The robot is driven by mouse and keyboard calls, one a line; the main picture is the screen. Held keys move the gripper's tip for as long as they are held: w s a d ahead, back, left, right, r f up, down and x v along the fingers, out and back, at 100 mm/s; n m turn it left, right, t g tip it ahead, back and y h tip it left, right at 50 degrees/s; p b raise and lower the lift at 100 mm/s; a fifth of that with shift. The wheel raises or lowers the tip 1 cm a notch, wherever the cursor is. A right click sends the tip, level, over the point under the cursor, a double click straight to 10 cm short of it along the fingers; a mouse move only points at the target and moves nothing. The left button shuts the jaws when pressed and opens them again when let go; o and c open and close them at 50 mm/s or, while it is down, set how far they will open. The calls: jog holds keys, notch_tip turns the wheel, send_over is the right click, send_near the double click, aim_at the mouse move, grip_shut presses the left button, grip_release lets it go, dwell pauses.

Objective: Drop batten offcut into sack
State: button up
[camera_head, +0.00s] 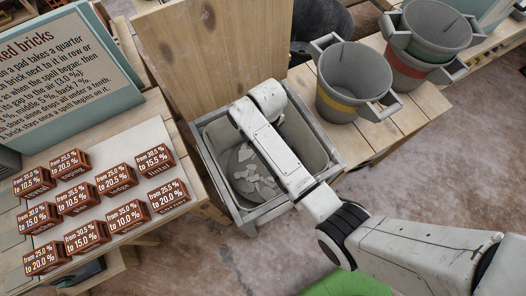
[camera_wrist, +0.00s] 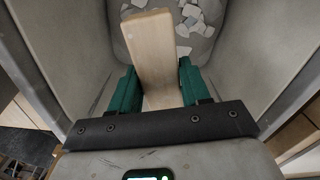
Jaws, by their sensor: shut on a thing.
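The batten offcut (camera_wrist: 150,42) is a pale wooden piece with a squared end. My gripper (camera_wrist: 156,84) is shut on it, with a green finger on each side. The offcut points down into a grey open container (camera_wrist: 245,60). In the head view this container (camera_head: 312,147) is a grey lining in a square wooden frame; I cannot tell for certain that it is the sack. My arm reaches over its opening and hides the gripper and the offcut there. Pale broken pieces (camera_head: 248,172) lie at the bottom, and they also show in the wrist view (camera_wrist: 192,17).
A tall wooden board (camera_head: 205,50) stands behind the container. Grey buckets with yellow (camera_head: 345,85) and red (camera_head: 405,68) bands stand on a bench at the right. Several labelled bricks (camera_head: 122,215) cover the table at left, below a text sign (camera_head: 70,70).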

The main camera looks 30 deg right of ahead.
jog(key=o, duration=1.1)
jog(key=shift+r, duration=0.15)
notch_tip(320, 180, up, 10)
jog(key=shift+r, duration=0.25)
jog(key=shift+s, duration=0.1)
